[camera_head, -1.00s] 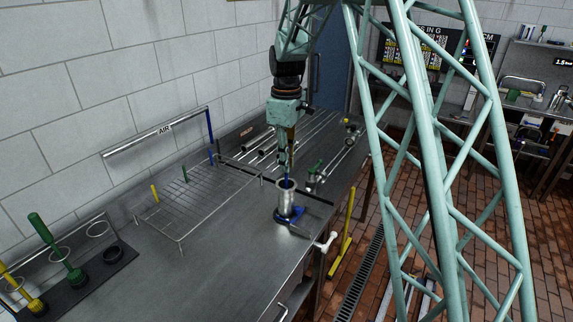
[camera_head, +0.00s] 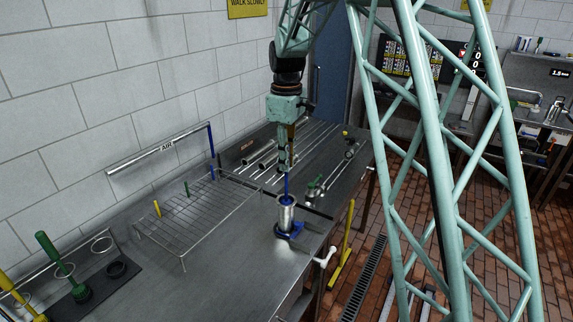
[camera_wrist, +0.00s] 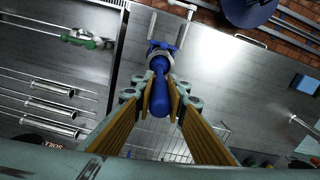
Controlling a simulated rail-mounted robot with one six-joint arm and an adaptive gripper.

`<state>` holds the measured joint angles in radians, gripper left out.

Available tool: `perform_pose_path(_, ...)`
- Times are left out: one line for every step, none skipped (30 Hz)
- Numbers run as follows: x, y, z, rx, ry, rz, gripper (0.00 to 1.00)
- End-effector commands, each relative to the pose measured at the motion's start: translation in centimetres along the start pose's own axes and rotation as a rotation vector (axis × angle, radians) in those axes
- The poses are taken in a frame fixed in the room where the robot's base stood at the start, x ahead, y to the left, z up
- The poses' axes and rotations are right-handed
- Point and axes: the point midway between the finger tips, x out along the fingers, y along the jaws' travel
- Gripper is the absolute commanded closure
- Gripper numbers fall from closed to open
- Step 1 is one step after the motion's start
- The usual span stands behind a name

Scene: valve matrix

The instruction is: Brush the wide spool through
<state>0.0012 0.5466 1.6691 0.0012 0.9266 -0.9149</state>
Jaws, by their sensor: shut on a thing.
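The wide spool (camera_head: 286,216) is a short silver cylinder standing upright in a blue clamp (camera_head: 290,234) near the bench's front edge. My gripper (camera_head: 284,168) is above it, pointing down, shut on a blue brush (camera_head: 287,186). The brush's blue shaft runs down to the spool's open top, and blue shows at the rim. Its lower end is hidden inside the spool. In the wrist view the blue handle (camera_wrist: 160,98) lies between the gripper's fingers, with the spool's rim beyond it.
A holder (camera_head: 122,270) at the left carries green and yellow brushes. Several metal tubes (camera_head: 262,158) and a green-handled valve (camera_head: 314,188) lie farther along the bench.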

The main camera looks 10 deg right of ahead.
Motion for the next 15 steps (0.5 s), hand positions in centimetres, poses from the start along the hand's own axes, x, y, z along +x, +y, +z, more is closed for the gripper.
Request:
perform_pose_path(-0.6,0.0,0.0,0.0,0.001,0.001,0.98)
perform_pose_path(-0.9,0.0,0.0,0.0,0.001,0.001,0.98)
perform_pose_path(-1.1,0.0,0.0,0.0,0.001,0.001,0.98)
perform_pose_path(-1.4,0.1,0.0,0.0,0.001,0.001,0.98)
perform_pose_path(-1.6,0.1,0.0,0.0,0.001,0.001,0.98)
perform_pose_path(-1.8,0.0,0.0,0.0,0.001,0.001,0.98)
perform_pose_path(-2.0,0.0,0.0,0.0,0.001,0.001,0.98)
perform_pose_path(-2.3,0.0,0.0,0.0,0.001,0.001,0.98)
perform_pose_path(-2.5,0.0,0.0,0.0,0.001,0.001,0.98)
perform_pose_path(-2.8,0.0,0.0,0.0,0.001,0.001,0.98)
perform_pose_path(-3.0,0.0,0.0,0.0,0.0,0.001,0.98)
perform_pose_path(-3.3,0.0,0.0,0.0,0.0,0.0,0.98)
perform_pose_path(-3.5,0.0,0.0,0.0,0.0,0.0,0.98)
perform_pose_path(-3.7,0.0,0.0,0.0,0.0,0.0,0.98)
perform_pose_path(-4.0,0.0,0.0,0.0,0.0,0.0,0.98)
